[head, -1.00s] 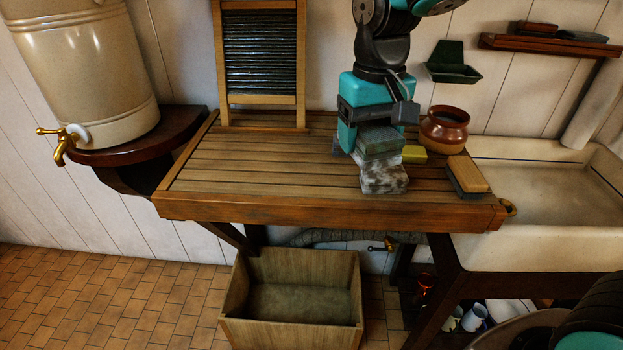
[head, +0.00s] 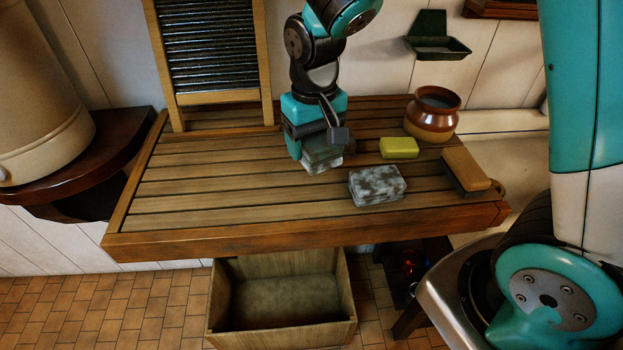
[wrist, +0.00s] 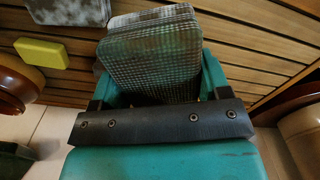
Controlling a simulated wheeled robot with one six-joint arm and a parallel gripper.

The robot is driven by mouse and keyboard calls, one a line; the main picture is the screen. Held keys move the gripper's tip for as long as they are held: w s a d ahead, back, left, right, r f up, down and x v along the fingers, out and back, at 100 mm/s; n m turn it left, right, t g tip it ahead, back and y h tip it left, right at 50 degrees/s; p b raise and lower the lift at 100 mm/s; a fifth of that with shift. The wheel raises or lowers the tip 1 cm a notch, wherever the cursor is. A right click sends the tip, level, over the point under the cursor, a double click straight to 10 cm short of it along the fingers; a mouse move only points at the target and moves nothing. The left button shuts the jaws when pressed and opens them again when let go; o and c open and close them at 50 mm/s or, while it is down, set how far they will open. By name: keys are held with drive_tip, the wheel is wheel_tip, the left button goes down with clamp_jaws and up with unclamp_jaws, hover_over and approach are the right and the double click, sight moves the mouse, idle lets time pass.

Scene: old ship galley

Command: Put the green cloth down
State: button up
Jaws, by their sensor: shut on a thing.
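The green cloth (head: 322,150) is a folded, block-like bundle with a pale lower part. My gripper (head: 312,138) is shut on it, over the middle of the slatted wooden drainboard (head: 210,200). In the wrist view the cloth (wrist: 150,55) shows a fine check pattern and sticks out between the fingers of my gripper (wrist: 155,88). The cloth is low, close to the slats; I cannot tell whether it touches them. The gripper hides part of it.
A mottled grey-white block (head: 377,186), a yellow-green bar (head: 399,147), a wooden-backed brush (head: 466,168) and a brown pot (head: 433,120) stand to the right. A washboard (head: 212,50) stands behind. The board's left and front are clear. A wooden crate (head: 283,335) is below.

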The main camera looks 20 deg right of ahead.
sight(314, 196)
wheel_tip(314, 196, down, 11)
drive_tip(key=shift+f+p, duration=0.2)
drive_tip(key=shift+p, duration=0.75)
drive_tip(key=shift+f, duration=0.15)
drive_tip(key=o, duration=1)
drive_tip(key=shift+o, duration=0.2)
drive_tip(key=r+b, duration=0.1)
drive_tip(key=r, duration=0.5)
drive_tip(key=r+b, duration=0.2)
drive_tip(key=r, duration=0.4)
drive_tip(key=shift+s+r, duration=0.2)
drive_tip(key=shift+r, duration=0.05)
drive_tip(key=s+a+r+n+y, duration=0.2)
drive_tip(key=s+r+n, duration=0.1)
drive_tip(key=s, duration=0.6)
drive_tip(key=s+a+r+n+y, duration=0.2)
drive_tip(key=s+r, duration=0.4)
drive_tip(key=s, duration=0.3)
drive_tip(key=shift+a+r+n, duration=0.15)
drive_tip(key=shift+a+n, duration=0.15)
drive_tip(key=shift+n, duration=0.3)
